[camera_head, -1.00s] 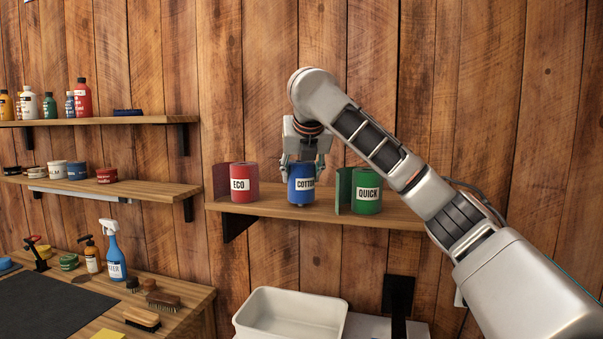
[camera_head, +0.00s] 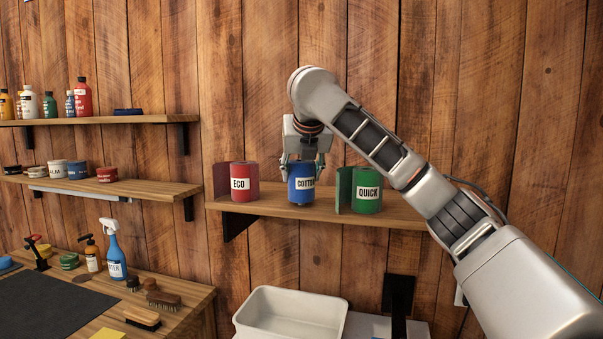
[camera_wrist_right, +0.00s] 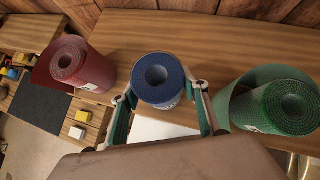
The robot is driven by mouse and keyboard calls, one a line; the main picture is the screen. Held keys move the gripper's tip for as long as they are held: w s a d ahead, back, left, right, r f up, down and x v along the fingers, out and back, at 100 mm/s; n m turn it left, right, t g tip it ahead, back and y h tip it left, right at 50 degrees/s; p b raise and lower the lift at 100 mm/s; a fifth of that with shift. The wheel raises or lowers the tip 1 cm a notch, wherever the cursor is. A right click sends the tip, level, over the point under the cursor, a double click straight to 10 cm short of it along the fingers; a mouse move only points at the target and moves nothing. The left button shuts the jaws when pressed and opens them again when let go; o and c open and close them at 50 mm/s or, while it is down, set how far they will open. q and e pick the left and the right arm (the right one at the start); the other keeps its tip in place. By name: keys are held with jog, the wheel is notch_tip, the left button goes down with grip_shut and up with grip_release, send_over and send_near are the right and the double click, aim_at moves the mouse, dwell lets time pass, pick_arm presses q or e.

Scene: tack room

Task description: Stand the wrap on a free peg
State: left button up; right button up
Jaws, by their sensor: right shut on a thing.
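The blue wrap (camera_head: 301,184), a roll labelled COTTON, is upright over the wall shelf (camera_head: 275,208). It is between the red ECO roll (camera_head: 244,182) and the green QUICK roll (camera_head: 367,191). My right gripper (camera_head: 303,167) comes from above and is shut on the blue wrap. In the right wrist view the two fingers flank the blue wrap (camera_wrist_right: 160,78), its hollow core facing the camera. The wrap's bottom is at or very near shelf level; I cannot tell if it touches. No bare peg shows. My left gripper is not in view.
The red and green rolls stand close on either side, each with a loose flap. A white bin (camera_head: 291,315) is below the shelf. Shelves with bottles and tins (camera_head: 107,174) are at left, above a bench with brushes (camera_head: 163,300) and a spray bottle (camera_head: 114,255).

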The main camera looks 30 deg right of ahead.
jog(key=shift+f, duration=0.2)
jog(key=shift+f, duration=0.4)
jog(key=o, duration=0.9)
jog(key=shift+c, duration=0.2)
jog(key=shift+v, duration=4.1)
jog(key=v, duration=0.2)
jog(key=shift+s+a+r, duration=0.15)
jog(key=shift+s+r, duration=0.1)
jog(key=shift+s, duration=0.05)
